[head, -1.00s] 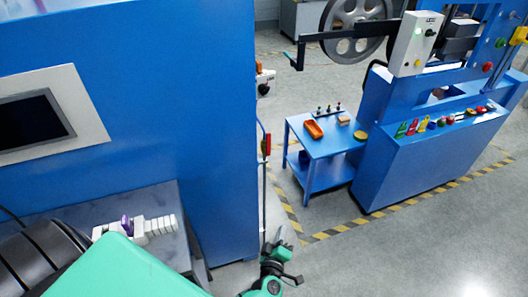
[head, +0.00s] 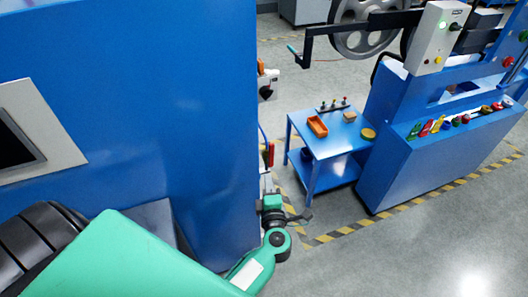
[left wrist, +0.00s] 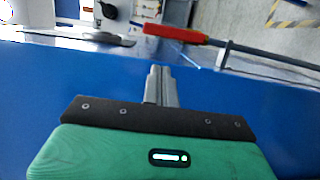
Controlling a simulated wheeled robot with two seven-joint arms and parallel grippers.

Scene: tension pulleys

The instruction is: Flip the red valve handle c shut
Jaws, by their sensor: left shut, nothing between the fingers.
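A red handle (head: 269,154) shows at the right edge of the tall blue cabinet in the head view, partly hidden by that edge. In the left wrist view the red handle (left wrist: 176,33) lies nearly level across the picture, beside a grey rod. I cannot read a letter on it. My left gripper (left wrist: 158,72) is shut and empty, with its fingertips pointing toward the handle and apart from it in the picture. In the head view my left gripper (head: 267,184) is small, just below the handle at the cabinet's edge. My right gripper is not in view.
The tall blue cabinet (head: 190,90) fills the left, close to my arm. A blue side table (head: 325,143) with an orange tray (head: 317,126) stands beyond. A blue machine (head: 425,150) with coloured handles stands right. The floor (head: 400,255) at lower right is clear.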

